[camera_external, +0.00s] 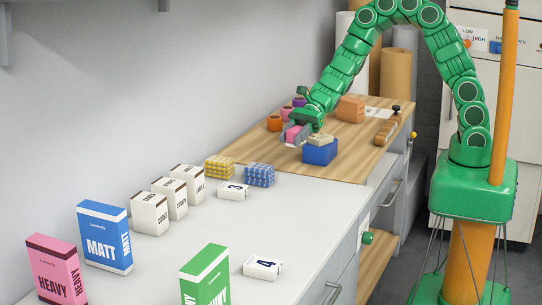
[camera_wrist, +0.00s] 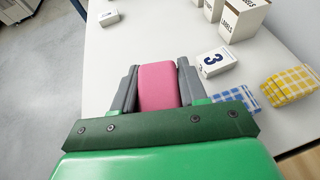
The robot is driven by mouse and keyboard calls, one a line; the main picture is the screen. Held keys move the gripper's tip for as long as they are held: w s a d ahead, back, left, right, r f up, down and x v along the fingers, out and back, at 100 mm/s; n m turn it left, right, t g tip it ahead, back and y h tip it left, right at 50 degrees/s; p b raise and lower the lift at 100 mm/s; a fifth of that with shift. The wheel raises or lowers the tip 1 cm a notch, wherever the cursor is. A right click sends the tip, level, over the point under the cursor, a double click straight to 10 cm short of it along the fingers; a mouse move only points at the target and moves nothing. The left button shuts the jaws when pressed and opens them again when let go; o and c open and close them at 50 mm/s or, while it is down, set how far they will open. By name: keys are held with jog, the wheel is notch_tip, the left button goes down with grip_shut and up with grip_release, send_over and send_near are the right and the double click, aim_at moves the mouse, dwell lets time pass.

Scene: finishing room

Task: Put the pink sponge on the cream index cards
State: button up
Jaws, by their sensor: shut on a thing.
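My gripper (camera_external: 294,138) is shut on the pink sponge (camera_external: 293,132), held up in the air near the joint between the white counter and the wooden top. In the wrist view the pink sponge (camera_wrist: 158,86) sits between the two grey fingers of my gripper (camera_wrist: 158,76). A small cream stack (camera_external: 320,139), which looks like the cream index cards, lies on top of a blue block (camera_external: 320,154) on the wooden top. It is just right of my gripper in the external view and apart from the sponge. The cream stack does not show in the wrist view.
Yellow (camera_external: 219,167) and blue (camera_external: 260,175) checked bundles and a white box marked 3 (camera_external: 233,191) stand on the white counter (camera_external: 190,245). Cups (camera_external: 274,122), an orange-brown block (camera_external: 350,109) and a wooden brush (camera_external: 386,132) are on the wooden top.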

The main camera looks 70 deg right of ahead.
jog(key=w+d+r+m+t, duration=0.1)
jog(key=w+d+r+t, duration=0.15)
jog(key=d, duration=1.05)
jog(key=m, duration=0.1)
send_over(317, 137)
jog(key=shift+h, duration=0.4)
jog(key=shift+s+a+f, duration=0.1)
jog(key=shift+f, duration=2.1)
jog(key=shift+s+a+f, duration=0.1)
jog(key=shift+f, duration=2.05)
jog(key=shift+f, duration=0.1)
jog(key=o, duration=1)
jog(key=shift+o, duration=0.2)
